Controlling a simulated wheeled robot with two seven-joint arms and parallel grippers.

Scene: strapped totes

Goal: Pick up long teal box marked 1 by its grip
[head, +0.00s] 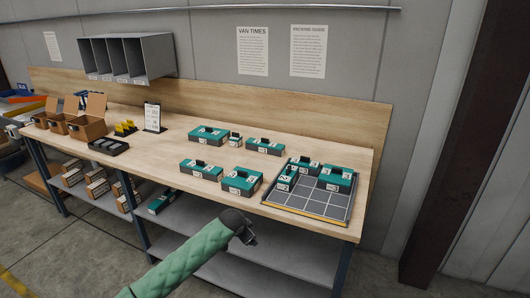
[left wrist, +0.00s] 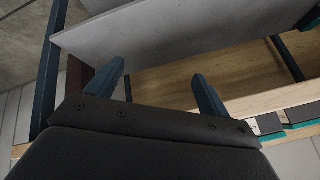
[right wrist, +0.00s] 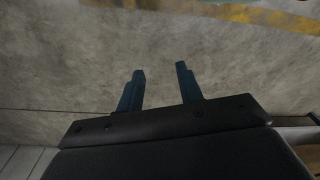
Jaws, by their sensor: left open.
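Several teal boxes with dark grips and white labels stand on the bench; the digits are too small for me to tell which is marked 1. Longer ones are the back left teal box (head: 208,134), the back right teal box (head: 265,146) and the front left teal box (head: 201,171). A deeper teal box (head: 241,181) stands near the front edge. My left gripper (head: 248,238) is open and empty, in front of the bench edge; its spread fingers show in the left wrist view (left wrist: 160,72). My right gripper (right wrist: 160,70) is open and empty over bare floor.
A gridded tray (head: 310,207) at the bench's right end holds three teal boxes. Another teal box (head: 163,202) lies on the lower shelf (head: 190,215). Cardboard boxes (head: 88,122), a black tray (head: 108,146) and a sign (head: 152,117) stand at left.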

